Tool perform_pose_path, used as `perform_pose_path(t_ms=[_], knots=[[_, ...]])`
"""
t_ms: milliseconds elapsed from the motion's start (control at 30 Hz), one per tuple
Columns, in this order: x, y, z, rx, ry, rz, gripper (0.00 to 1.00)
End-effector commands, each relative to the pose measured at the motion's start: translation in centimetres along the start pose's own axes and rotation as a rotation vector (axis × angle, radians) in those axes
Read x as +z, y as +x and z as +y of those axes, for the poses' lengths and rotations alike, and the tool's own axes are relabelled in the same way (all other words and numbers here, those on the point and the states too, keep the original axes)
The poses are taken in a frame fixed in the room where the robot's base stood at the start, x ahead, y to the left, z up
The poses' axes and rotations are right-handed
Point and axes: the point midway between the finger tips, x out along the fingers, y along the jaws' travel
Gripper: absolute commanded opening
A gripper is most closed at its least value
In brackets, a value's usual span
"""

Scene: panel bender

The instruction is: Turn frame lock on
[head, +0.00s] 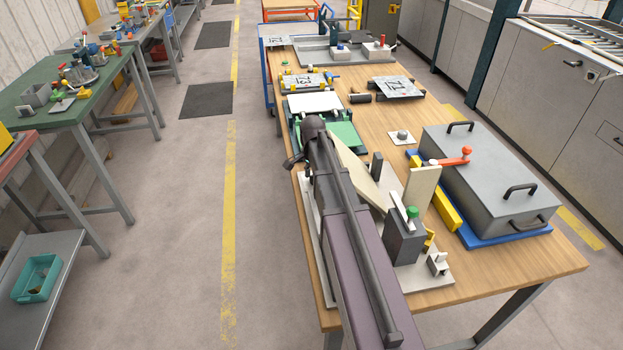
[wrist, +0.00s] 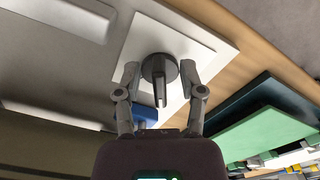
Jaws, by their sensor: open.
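A dark grey round knob with a raised bar handle (wrist: 160,72) sits on a white square plate (wrist: 148,38) in the wrist view. I take it for the frame lock, but see no label. The bar runs nearly up and down in that view. My gripper (wrist: 165,84) is open, with one fingertip on each side of the knob. Gaps seem to show between fingertips and knob; contact cannot be told.
The fixture's pale base plate (head: 429,278) carries a dark block with a green knob (head: 412,212). A large grey box (head: 480,185) with black handles stands right of it, with a red lever (head: 466,152). The left aisle floor is clear.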

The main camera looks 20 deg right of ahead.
Motion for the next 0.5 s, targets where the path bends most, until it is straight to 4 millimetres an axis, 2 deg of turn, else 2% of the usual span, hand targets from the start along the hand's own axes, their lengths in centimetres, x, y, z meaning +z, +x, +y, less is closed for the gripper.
perform_pose_path(t_ms=[233, 400, 500], knots=[[0.00, -0.01, 0.01, 0.000, 0.000, 0.000, 0.51], [0.00, -0.01, 0.01, 0.000, 0.000, 0.000, 0.01], [-0.01, -0.01, 0.00, 0.000, 0.000, 0.000, 0.00]])
